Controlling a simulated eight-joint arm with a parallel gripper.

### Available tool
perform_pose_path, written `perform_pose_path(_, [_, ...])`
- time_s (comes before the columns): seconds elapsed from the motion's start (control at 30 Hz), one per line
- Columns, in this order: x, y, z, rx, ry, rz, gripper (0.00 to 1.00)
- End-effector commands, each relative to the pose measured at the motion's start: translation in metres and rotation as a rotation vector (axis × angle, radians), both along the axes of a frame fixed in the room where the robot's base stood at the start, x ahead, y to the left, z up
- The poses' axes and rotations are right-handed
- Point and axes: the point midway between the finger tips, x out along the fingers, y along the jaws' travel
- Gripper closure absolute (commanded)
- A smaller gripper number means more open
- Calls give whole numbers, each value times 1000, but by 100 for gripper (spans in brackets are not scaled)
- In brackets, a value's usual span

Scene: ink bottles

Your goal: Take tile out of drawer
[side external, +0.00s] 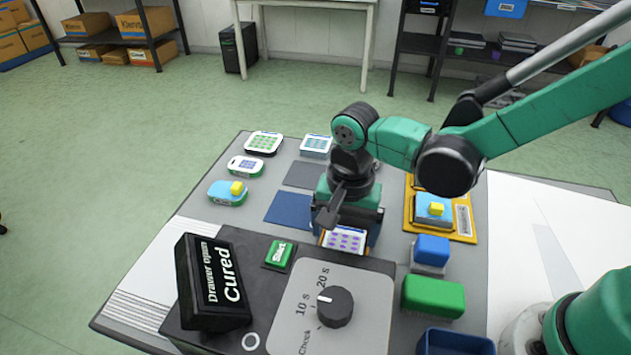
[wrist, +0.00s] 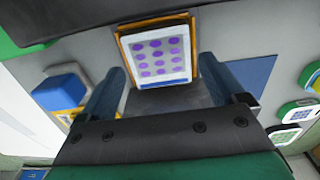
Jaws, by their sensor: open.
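The white tile (side external: 343,239) with purple dots lies in the drawer at the front of the dark machine, below my gripper. In the wrist view the tile (wrist: 158,60) lies face up inside the orange-brown rim of the drawer (wrist: 121,45). My gripper (side external: 347,229) is over the tile, pointing down. In the wrist view its two blue fingers (wrist: 160,75) are apart, one to each side of the tile's near end, with nothing between them. I cannot tell how high the fingertips are above the tile. The gripper hides part of the drawer in the side view.
The black display (side external: 212,281) reads "Drawer Open" and "Cured". A green Start button (side external: 279,254) and a timer knob (side external: 335,306) are in front. A green block (side external: 433,297) and a blue-topped block (side external: 432,250) stand right. Stamps and tiles stand on the left.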

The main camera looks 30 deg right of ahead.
Motion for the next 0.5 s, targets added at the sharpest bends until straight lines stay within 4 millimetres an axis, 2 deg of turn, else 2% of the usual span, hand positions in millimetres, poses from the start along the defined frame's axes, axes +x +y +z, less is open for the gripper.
perform_pose_path(0.5, [0,0,-8,0,0,0,11])
